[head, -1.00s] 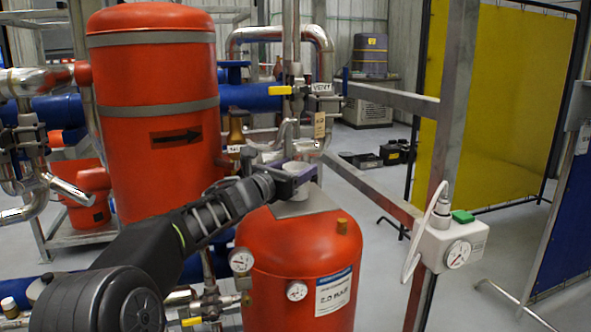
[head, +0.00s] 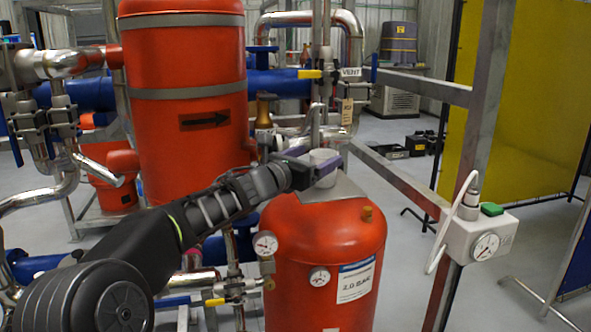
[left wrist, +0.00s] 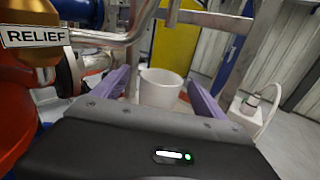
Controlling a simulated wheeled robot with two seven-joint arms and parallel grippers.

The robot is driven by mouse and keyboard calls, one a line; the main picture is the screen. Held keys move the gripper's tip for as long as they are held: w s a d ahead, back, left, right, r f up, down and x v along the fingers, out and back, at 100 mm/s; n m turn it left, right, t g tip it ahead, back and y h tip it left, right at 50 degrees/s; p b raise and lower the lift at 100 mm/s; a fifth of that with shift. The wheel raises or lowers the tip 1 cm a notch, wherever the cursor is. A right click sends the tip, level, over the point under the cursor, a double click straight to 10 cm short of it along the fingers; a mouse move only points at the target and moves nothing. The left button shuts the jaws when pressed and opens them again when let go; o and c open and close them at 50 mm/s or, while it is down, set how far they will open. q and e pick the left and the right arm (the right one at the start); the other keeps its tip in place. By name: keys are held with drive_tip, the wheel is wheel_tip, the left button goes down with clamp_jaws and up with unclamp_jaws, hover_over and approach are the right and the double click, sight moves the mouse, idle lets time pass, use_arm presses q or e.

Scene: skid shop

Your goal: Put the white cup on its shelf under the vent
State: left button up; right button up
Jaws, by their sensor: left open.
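The white cup (head: 324,157) stands over the grey metal plate (head: 343,190) on top of the small red tank, partly hidden by my left gripper. My left gripper (head: 322,164) is open, with its purple fingers around the cup. The left wrist view shows the cup (left wrist: 162,88) between the two spread fingers (left wrist: 160,92), with gaps visible at both sides; its base is hidden by the gripper body. A VENT label (head: 350,74) hangs on the pipework above and behind the cup. My right gripper is not in view.
The small red tank (head: 325,245) carries gauges and a brass fitting. A tall red tank (head: 185,110) and pipes stand behind my left arm. A grey rail frame (head: 480,110) and a white gauge box (head: 478,238) stand to the right. A RELIEF label (left wrist: 35,36) is close to the gripper's left.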

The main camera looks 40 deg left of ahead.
use_arm(q)
drive_tip(key=s, duration=0.8)
drive_tip(key=shift+s+d, duration=0.25)
drive_tip(key=shift+d, duration=0.1)
